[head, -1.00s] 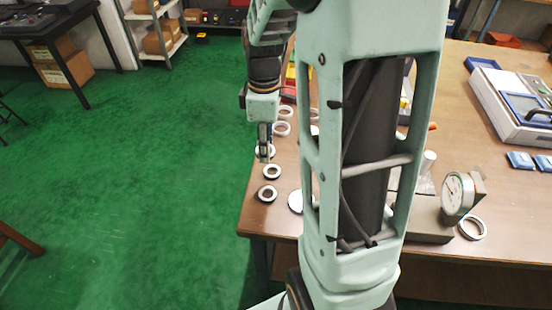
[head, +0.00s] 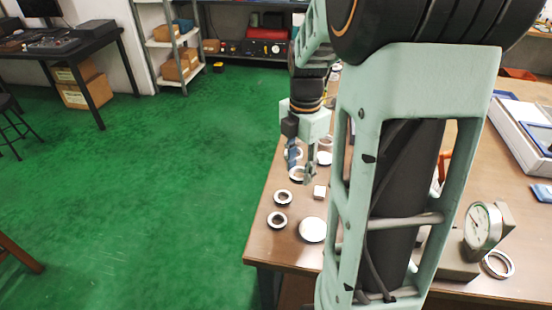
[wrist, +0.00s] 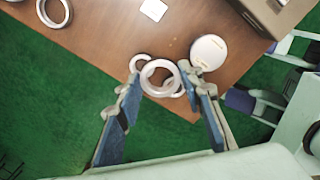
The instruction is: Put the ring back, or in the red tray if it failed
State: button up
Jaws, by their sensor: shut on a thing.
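My gripper (wrist: 162,88) is shut on a pale metal ring (wrist: 161,95), held between its fingertips in the wrist view. In the head view my gripper (head: 301,168) is over the table's left part, with the held ring (head: 297,180) partly hidden by the fingers. Two dark-centred rings (head: 283,205) (head: 277,228) lie on the table nearer the front. I cannot make out the red tray with certainty; an orange-red flat thing (head: 518,73) shows at the back right.
A white disc (head: 312,230) and a small white block (head: 319,192) lie on the brown table (head: 290,248). My arm hides the table's middle. A dial gauge (head: 482,225) stands right, beside a larger ring (head: 498,274). Green floor is open to the left.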

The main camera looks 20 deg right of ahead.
jog(key=w+f, duration=0.2)
jog(key=w, duration=0.3)
send_over(288, 180)
notch_tip(288, 180, down, 6)
jog(key=shift+f, duration=0.1)
jog(key=shift+w+f, duration=0.1)
jog(key=shift+f, duration=1.45)
jog(key=shift+f+b, duration=0.15)
jog(key=shift+b, duration=0.15)
jog(key=o, duration=1.3)
